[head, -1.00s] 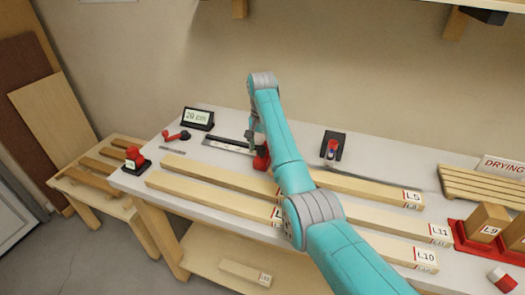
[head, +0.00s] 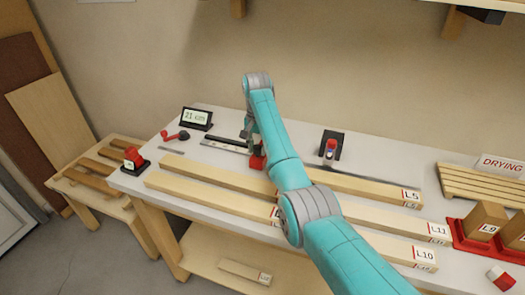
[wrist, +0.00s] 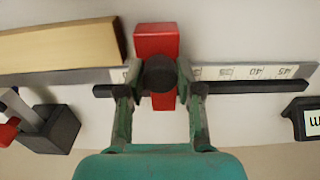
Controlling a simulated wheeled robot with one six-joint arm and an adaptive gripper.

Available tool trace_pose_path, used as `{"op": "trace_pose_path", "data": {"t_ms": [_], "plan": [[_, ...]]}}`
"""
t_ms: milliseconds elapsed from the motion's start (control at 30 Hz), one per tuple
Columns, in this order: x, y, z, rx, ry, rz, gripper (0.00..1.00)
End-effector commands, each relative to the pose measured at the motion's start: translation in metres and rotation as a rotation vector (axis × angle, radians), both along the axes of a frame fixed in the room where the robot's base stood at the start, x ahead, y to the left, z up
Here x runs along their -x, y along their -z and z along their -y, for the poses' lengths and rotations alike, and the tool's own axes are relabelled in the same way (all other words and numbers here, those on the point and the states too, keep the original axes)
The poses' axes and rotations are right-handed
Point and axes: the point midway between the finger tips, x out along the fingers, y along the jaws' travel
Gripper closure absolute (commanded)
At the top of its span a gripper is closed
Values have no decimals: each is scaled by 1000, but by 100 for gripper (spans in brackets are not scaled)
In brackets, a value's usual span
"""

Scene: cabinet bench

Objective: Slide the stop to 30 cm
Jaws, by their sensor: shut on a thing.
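The red stop (head: 257,162) sits on the scale rail in the head view, partly hidden by my arm. In the wrist view the stop (wrist: 157,42) has a dark round knob (wrist: 160,73). My gripper (wrist: 158,84) is shut on that knob, one finger on each side; it also shows in the head view (head: 251,138). The pale scale (wrist: 240,72) runs along the rail, with 40 and 45 legible right of the stop. The dark-framed display (head: 196,118) at the back left reads 21 cm.
Long wooden bars (head: 212,197) lie in front of the rail. A dark holder (head: 331,146) stands right of my arm. A slatted rack (head: 480,186) is at the far right.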

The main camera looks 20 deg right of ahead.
Motion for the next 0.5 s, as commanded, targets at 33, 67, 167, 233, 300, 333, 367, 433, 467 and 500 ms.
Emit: {"op": "trace_pose_path", "data": {"t_ms": [33, 67, 167, 233, 300, 333, 367, 433, 467, 500], "plan": [[-2, 0, -2, 0, 0, 0, 85], [-3, 0, -4, 0, 0, 0, 85], [-6, -1, -8, 0, -1, 2, 85], [-8, 0, -11, 1, -1, 1, 85], [-10, 0, -14, 0, -1, 0, 85], [-11, 0, -15, 0, -1, 0, 85], [-12, 0, -16, 1, -1, 1, 85], [-14, -1, -19, 0, -1, 1, 85], [-15, -1, -20, 0, -1, 0, 85], [-16, -1, -22, 1, -1, 1, 85]]}}
